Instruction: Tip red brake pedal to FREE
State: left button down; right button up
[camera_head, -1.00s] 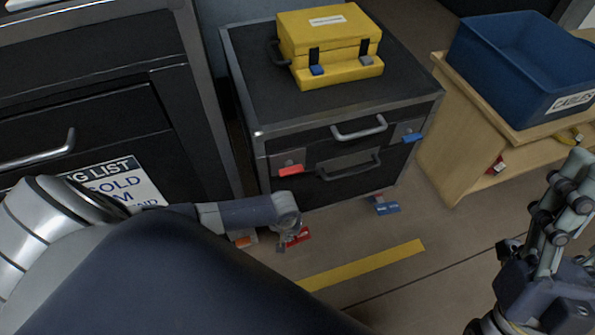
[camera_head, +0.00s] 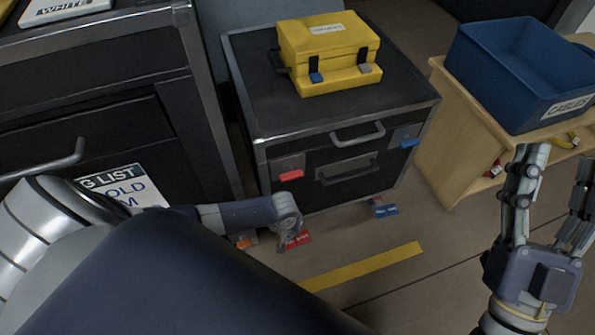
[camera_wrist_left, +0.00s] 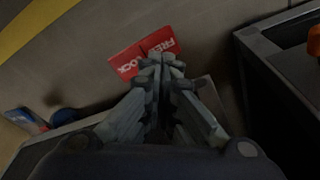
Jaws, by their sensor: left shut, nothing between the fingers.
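The red brake pedal (camera_head: 303,238) is low at the front left foot of the dark drawer cabinet, close to the floor. In the left wrist view the red pedal (camera_wrist_left: 128,62) shows white FREE and LOCK lettering, partly covered by my fingers; its tilt is hard to judge. My left gripper (camera_wrist_left: 160,66) is shut and empty, with its fingertips at the pedal's near edge; I cannot tell whether they touch. In the head view the left gripper (camera_head: 288,240) is mostly hidden by its wrist. My right gripper (camera_head: 558,178) is open and empty at the right, away from the pedal.
A yellow case (camera_head: 328,55) stands on the dark cabinet (camera_head: 262,100). A blue pedal (camera_head: 384,209) is at its right foot and an orange part (camera_head: 243,243) left of the red pedal. A blue bin (camera_head: 520,70) sits on a wooden shelf (camera_head: 455,120). Floor around the yellow strip (camera_head: 360,267) is clear.

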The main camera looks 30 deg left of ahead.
pick_arm(q)
jog(key=shift+r+p, duration=0.85)
jog(key=shift+p, duration=0.05)
pick_arm(e)
jog(key=w+f+g+h, duration=0.1)
jog(key=w+f+g, duration=0.3)
jog(key=f, duration=0.4)
jog(key=shift+g+h, duration=0.4)
jog(key=shift+g, duration=0.3)
jog(key=shift+w, duration=0.1)
